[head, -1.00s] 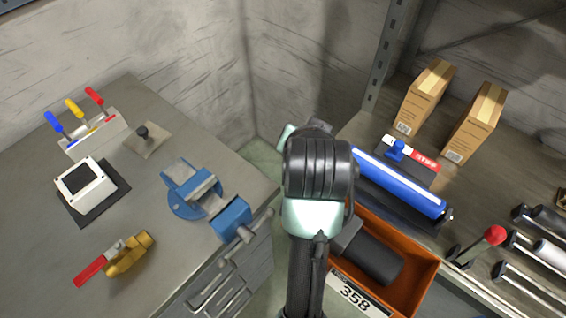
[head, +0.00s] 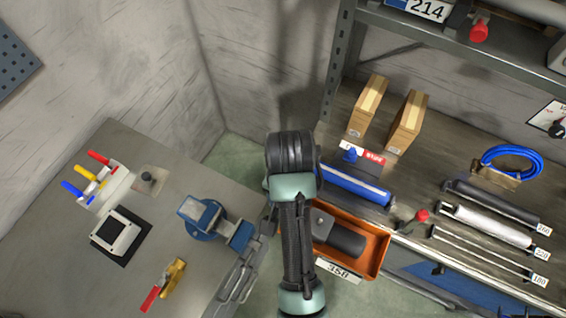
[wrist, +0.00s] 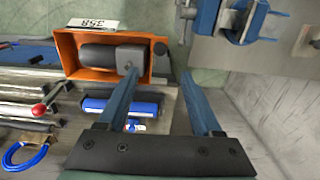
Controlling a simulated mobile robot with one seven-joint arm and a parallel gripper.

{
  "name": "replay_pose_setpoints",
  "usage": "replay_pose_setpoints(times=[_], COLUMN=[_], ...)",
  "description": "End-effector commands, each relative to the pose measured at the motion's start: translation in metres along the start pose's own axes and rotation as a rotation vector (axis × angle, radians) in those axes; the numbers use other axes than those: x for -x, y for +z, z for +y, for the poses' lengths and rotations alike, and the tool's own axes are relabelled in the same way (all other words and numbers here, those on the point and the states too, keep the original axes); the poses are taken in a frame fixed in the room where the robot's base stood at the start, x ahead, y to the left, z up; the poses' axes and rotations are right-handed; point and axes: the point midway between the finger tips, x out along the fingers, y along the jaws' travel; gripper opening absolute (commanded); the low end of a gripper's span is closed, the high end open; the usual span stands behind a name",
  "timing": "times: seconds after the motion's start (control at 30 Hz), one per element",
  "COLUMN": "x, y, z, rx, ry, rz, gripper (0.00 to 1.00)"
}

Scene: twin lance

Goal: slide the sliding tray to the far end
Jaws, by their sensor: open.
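A dark flat piece (head: 365,170) with a blue knob (head: 350,156) and a red-and-white strip sits on the right-hand bench, behind a blue cylinder (head: 353,184). It looks like the sliding tray, but I cannot be sure. In the head view my arm hides the gripper.
The orange bin (head: 378,258) at the bench front holds a dark cylindrical thing. A red-knobbed lever (head: 421,215), several rods and a blue coil (head: 512,160) are to the right. Two cardboard boxes (head: 368,105) stand behind. A left bench carries a blue vise (head: 203,217).

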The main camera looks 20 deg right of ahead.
Motion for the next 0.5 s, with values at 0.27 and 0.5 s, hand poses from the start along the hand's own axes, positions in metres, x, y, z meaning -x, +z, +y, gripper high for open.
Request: replay_pose_setpoints(times=[0.27,0.5], x=[-0.042,-0.092], y=[0.002,0.001], z=[0.001,0.001], rx=[0.0,0.0], ry=[0.004,0.002], rz=[-0.007,-0.004], gripper=[0.67,0.67])
